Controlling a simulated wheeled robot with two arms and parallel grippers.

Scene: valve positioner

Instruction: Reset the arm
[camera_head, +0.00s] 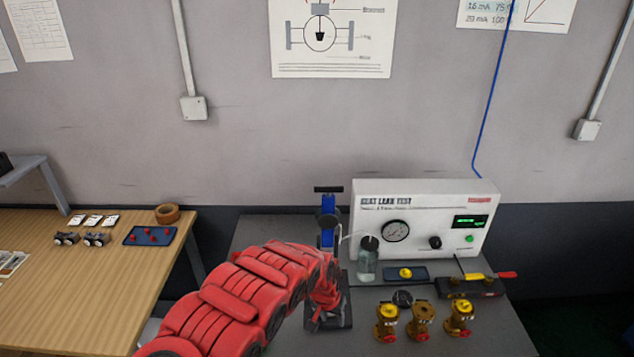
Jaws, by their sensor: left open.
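My left arm comes in from the lower left as a thick red arm. It reaches over the grey bench to its left part, in front of a blue stand with a black T-shaped handle (328,190). My left gripper (328,312) points down there over a dark base plate (345,318). It is open, and its fingertips are small and hard to make out against the red links. I cannot tell whether it touches anything. My right gripper is not in view.
A white leak test box (420,195) with gauge stands at the bench's back. Before it are a clear bottle (367,264), a blue tray (395,276), a red-handled clamp fixture (470,287) and brass valves (421,316). A wooden table (60,300) stands left.

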